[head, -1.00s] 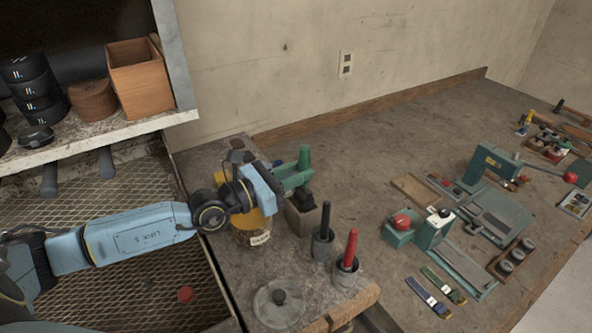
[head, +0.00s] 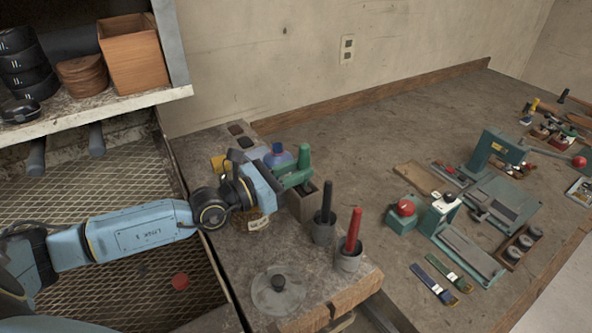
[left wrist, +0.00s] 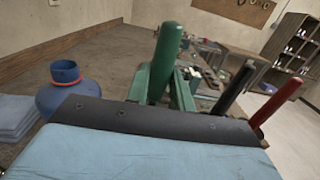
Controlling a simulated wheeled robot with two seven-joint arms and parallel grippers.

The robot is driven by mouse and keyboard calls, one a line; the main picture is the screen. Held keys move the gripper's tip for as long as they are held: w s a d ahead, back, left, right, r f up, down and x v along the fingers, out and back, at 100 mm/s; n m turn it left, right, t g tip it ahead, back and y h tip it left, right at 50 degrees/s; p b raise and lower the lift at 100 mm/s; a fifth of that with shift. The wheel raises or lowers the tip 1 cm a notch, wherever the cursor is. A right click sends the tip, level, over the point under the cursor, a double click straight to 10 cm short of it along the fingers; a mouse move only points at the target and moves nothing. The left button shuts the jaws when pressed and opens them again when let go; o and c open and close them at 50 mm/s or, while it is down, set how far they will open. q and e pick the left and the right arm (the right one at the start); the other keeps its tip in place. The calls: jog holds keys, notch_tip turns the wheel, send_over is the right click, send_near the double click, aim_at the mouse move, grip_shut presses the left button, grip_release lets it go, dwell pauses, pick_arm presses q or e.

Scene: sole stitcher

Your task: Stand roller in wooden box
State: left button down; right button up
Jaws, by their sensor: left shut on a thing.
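The roller's green handle (head: 305,158) stands upright in the head view. My left gripper (head: 297,178) is shut on it; the handle also shows in the left wrist view (left wrist: 165,60) between the green fingers (left wrist: 160,85). My right gripper is not in view.
A blue bottle (head: 279,157) is behind. A glass lid (head: 278,291) lies in front. A larger wooden box (head: 133,55) stands on the shelf.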

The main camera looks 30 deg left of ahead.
pick_arm(q)
jog(key=shift+r, duration=0.1)
jog(key=c, duration=1.1)
grip_release()
jog(key=b+v, duration=0.1)
jog(key=v, duration=1)
jog(key=shift+s+a, duration=0.2)
jog(key=shift+v, duration=0.9)
jog(key=shift+r, duration=0.1)
